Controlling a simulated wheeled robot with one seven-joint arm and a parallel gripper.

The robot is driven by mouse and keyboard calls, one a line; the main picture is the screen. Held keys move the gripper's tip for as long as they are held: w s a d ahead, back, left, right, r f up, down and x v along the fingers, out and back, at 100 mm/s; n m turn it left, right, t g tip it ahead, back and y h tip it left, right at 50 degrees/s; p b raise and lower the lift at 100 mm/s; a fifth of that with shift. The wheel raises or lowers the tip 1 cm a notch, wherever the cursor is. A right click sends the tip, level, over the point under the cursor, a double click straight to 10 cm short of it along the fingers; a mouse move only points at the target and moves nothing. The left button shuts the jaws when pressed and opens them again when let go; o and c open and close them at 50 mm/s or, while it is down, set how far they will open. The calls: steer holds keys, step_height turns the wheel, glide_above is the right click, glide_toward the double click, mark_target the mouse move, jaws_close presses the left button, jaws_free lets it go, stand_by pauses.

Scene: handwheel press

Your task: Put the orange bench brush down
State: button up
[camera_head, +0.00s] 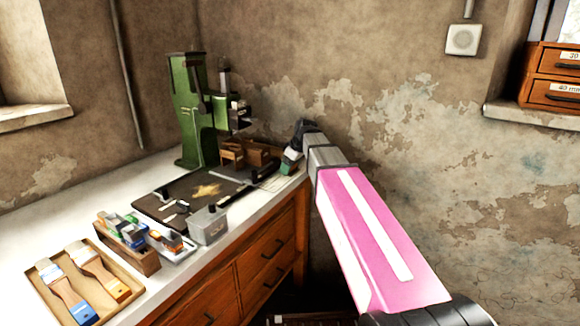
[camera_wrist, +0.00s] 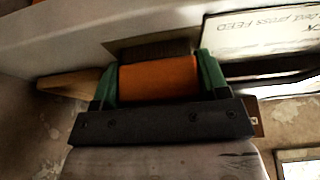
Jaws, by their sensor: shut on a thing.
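My gripper (camera_head: 291,160) is over the far right end of the bench, low near its edge. In the wrist view its green fingers (camera_wrist: 160,80) are shut on an orange block, which I take to be the orange bench brush (camera_wrist: 158,77). A dark brown strip, perhaps its bristles, shows beyond the orange part. In the head view the held brush is hidden or too small to make out. Whether it touches the bench top (camera_head: 60,214) cannot be told.
The green press (camera_head: 187,115) stands left of my gripper, with small wooden boxes (camera_head: 232,152) at its foot. A dark mat (camera_head: 180,190), a grey box (camera_head: 208,225), a wooden caddy (camera_head: 140,262) and a tray with two paintbrushes (camera_head: 50,298) occupy the bench. A printed card (camera_wrist: 262,35) lies close by.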

steer(key=shift+f, duration=0.3)
steer(key=o, duration=0.9)
steer(key=shift+d, duration=0.1)
steer(key=shift+c, duration=0.2)
steer(key=shift+s+f, duration=0.15)
steer(key=shift+s, duration=0.2)
steer(key=shift+r, duration=0.35)
steer(key=v, duration=0.8)
steer(key=w+v, duration=0.1)
steer(key=v, duration=0.3)
steer(key=shift+r, duration=0.25)
